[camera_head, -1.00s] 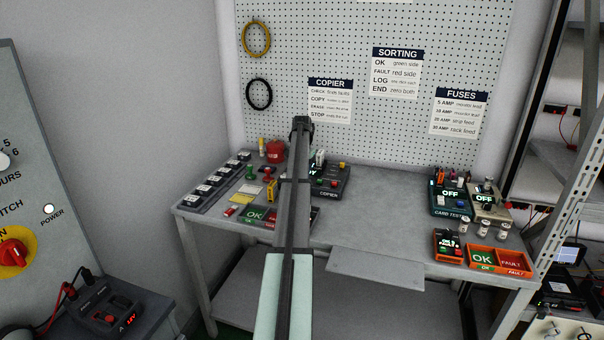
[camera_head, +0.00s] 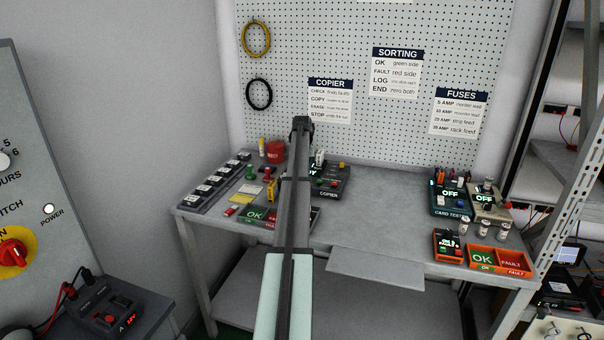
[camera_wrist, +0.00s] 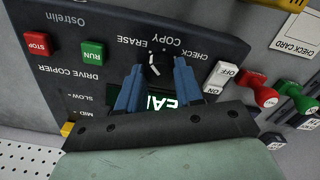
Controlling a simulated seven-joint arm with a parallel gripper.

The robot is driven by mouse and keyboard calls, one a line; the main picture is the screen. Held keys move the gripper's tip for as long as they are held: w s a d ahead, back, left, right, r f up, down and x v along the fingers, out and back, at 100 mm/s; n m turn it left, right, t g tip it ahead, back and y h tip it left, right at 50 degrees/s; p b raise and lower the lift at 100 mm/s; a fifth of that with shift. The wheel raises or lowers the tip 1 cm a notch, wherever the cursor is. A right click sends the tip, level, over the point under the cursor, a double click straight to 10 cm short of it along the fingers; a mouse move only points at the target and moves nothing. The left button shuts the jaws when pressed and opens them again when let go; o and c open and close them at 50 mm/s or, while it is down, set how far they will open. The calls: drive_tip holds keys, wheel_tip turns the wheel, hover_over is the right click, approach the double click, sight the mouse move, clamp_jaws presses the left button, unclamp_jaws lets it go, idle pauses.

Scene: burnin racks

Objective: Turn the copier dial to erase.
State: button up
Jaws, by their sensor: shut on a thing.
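The drive copier (camera_head: 328,188) stands at the back of the bench, partly hidden behind my arm in the head view. In the wrist view its dark panel (camera_wrist: 105,22) appears upside down. The black copier dial (camera_wrist: 156,57) has a white mark and sits below the printed words ERASE, COPY and CHECK. I cannot tell surely which word the mark points to. My gripper (camera_wrist: 159,70) is shut on the dial, with one blue finger at each side. A lit green display (camera_wrist: 165,102) lies partly hidden behind the fingers.
The bench middle (camera_head: 390,215) is clear; a card tester (camera_head: 451,198) stands farther right.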

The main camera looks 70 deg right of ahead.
idle(0.3)
drive_tip(key=o, duration=1)
wheel_tip(320, 180, up, 14)
drive_tip(key=shift+f, duration=0.1)
idle(0.5)
